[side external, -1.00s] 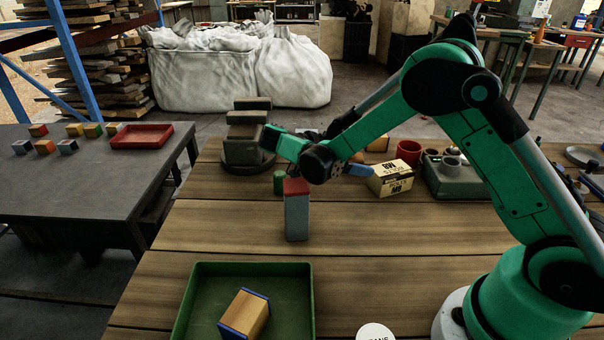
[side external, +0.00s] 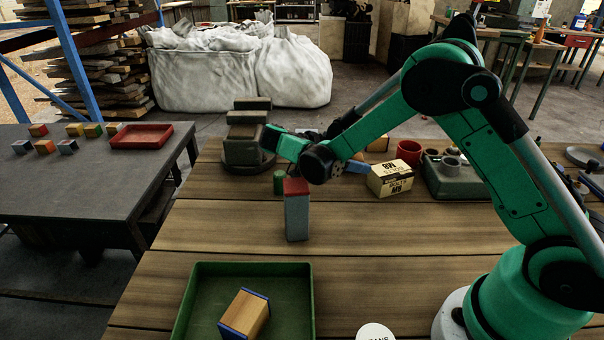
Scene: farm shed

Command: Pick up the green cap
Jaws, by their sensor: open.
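The green cap (side external: 279,183) looks like a small, dark green upright cylinder on the wooden bench. It stands just behind a grey block with a red top (side external: 297,214), which partly covers it. My gripper (side external: 279,141) is above the cap and apart from it, at the end of my green arm and left of the black wrist joint. It is open and holds nothing that I can see. Its fingers are small, dark and partly hidden from this side.
A green tray (side external: 304,290) holding a wood-and-blue block is in front. A blue piece, a printed box (side external: 390,180) and a red cup (side external: 409,152) are to the right. Bare planks lie left of the grey block.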

